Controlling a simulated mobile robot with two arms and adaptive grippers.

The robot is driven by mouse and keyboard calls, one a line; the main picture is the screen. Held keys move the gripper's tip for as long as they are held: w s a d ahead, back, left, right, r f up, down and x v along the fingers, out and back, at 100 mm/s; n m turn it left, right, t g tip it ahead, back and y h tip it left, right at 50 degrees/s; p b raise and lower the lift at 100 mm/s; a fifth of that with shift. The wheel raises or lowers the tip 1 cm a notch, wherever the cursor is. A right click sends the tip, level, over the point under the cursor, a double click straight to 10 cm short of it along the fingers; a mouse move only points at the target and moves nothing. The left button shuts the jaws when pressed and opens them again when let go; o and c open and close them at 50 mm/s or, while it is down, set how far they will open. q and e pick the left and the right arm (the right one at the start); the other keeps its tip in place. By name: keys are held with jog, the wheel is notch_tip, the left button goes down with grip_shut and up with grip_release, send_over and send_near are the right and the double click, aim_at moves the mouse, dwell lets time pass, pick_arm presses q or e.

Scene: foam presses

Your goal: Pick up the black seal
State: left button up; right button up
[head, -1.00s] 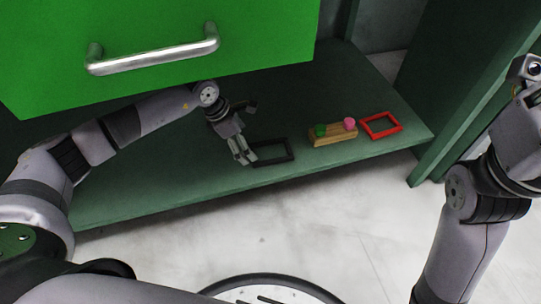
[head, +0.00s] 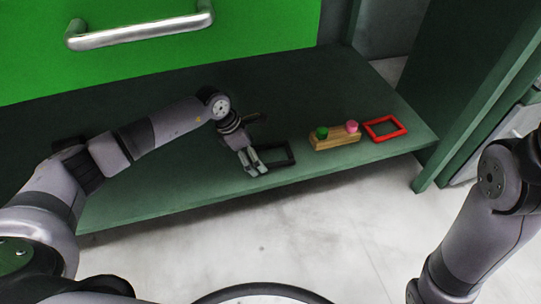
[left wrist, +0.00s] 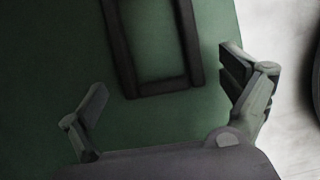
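The black seal (head: 293,153) is a dark rectangular frame lying flat on the green shelf. It also shows in the left wrist view (left wrist: 160,89), at the top middle, with its far end cut off by the picture edge. My left gripper (head: 254,170) is at the seal's left side in the head view and hides part of it. In the left wrist view the fingers of my left gripper (left wrist: 166,82) are spread wide with nothing between them but the seal's near end beyond. I cannot tell whether they touch it. My right gripper is outside the picture.
A wooden block (head: 335,143) with a green knob (head: 321,132) and a pink knob (head: 352,126) sits right of the seal, then a red frame (head: 385,129). The green shelf (head: 200,195) has a front edge close by. A green panel with a metal handle (head: 140,30) hangs above.

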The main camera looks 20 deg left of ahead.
pick_arm(q)
jog(key=c, duration=1.1)
